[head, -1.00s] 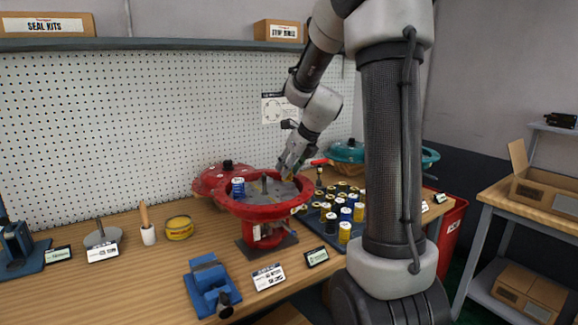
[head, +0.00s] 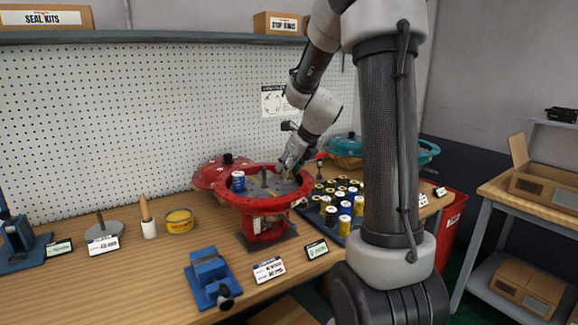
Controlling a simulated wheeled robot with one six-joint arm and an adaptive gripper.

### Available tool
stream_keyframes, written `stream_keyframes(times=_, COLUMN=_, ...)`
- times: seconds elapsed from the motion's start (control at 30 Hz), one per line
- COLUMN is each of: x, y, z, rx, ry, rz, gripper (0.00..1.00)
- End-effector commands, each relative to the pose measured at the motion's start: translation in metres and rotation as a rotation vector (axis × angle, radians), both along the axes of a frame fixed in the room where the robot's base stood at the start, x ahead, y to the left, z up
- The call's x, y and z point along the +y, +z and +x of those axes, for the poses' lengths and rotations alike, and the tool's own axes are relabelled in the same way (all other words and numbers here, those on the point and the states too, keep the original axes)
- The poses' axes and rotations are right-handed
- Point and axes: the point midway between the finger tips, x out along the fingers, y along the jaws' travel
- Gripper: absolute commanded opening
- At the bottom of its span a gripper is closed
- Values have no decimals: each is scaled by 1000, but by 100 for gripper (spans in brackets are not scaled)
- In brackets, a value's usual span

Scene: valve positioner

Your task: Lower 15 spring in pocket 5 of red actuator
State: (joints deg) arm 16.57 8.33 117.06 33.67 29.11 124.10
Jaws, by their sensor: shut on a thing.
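The red actuator (head: 262,205) stands open on the wooden bench, a red bowl with a grey plate and a central stem (head: 264,178). One blue spring (head: 238,182) stands upright in it at the left side. My gripper (head: 288,172) is over the right rear part of the bowl, pointing down. It is shut on a yellow spring (head: 290,176), of which only a small part shows between the fingers. The pocket under it is hidden, and I cannot tell whether the spring touches the plate. Pocket numbers are not readable.
A dark tray (head: 327,230) of blue and yellow springs lies right of the actuator, near my arm. A red cover (head: 212,173) lies behind it, and a teal actuator (head: 345,145) at the back right. A blue vise (head: 211,278) stands in front.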

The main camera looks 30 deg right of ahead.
Motion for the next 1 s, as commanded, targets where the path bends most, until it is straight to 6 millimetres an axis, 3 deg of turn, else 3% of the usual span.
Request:
stream_keyframes(times=0.23, x=0, y=-1, z=0, rx=0, ry=-1, rz=-1, gripper=1)
stream_keyframes(times=0.27, x=0, y=-1, z=0, rx=0, ry=0, rz=0, gripper=36)
stream_keyframes(times=0.37, x=0, y=-1, z=0, rx=0, ry=-1, rz=-1, gripper=54)
stream_keyframes(times=0.83, x=-1, y=0, z=-1, rx=1, ry=-1, rz=-1, gripper=56)
stream_keyframes(times=1.0, x=-3, y=17, z=-10, rx=-4, ry=0, rz=-3, gripper=56)
